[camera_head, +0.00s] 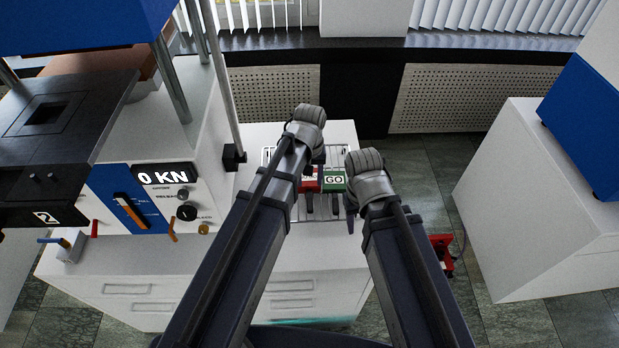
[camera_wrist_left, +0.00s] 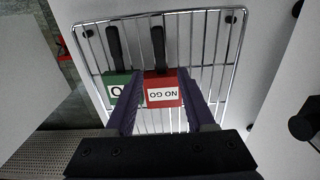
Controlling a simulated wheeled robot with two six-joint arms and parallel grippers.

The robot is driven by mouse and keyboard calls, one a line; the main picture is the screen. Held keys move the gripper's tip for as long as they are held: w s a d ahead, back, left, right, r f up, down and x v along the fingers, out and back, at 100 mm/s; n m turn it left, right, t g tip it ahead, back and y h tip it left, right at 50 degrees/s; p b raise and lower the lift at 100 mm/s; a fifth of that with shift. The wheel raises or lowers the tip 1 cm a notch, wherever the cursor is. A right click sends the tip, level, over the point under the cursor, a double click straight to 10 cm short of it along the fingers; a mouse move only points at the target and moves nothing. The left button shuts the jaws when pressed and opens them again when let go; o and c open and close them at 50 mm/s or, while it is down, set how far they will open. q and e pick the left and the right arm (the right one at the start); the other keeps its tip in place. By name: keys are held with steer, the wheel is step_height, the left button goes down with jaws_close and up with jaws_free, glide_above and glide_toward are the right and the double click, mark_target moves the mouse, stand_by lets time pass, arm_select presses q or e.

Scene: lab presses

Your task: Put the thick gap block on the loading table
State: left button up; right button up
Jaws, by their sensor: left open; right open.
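A red block marked NO GO (camera_head: 311,181) and a green block marked GO (camera_head: 334,181) lie side by side on a wire rack, each with a black handle. Which is the thick gap block I cannot tell by thickness. In the left wrist view, my left gripper (camera_wrist_left: 163,76) is open, with the red block (camera_wrist_left: 162,92) between its purple fingers; the green block (camera_wrist_left: 116,86) is just outside the left finger. My right gripper (camera_head: 350,213) is open and empty at the rack's right side, mostly hidden by its wrist. A dark press table (camera_head: 95,95), possibly the loading table, is at the left.
The wire rack (camera_wrist_left: 225,75) sits on a white cabinet top (camera_head: 258,140). The press's control panel reads 0 KN (camera_head: 163,178), with knobs and levers. A press column (camera_head: 222,75) rises left of the rack.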

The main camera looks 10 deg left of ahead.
arm_select(q)
steer(key=s+d+r+m+p, duration=0.1)
steer(key=s+r+m, duration=0.1)
steer(key=s, duration=0.4)
steer(key=s+d+r+m+y+p, duration=0.1)
steer(key=s+d+r+m, duration=0.1)
steer(key=s+m, duration=0.2)
steer(key=s, duration=0.2)
steer(key=shift+s+p, duration=0.3)
stand_by(0.3)
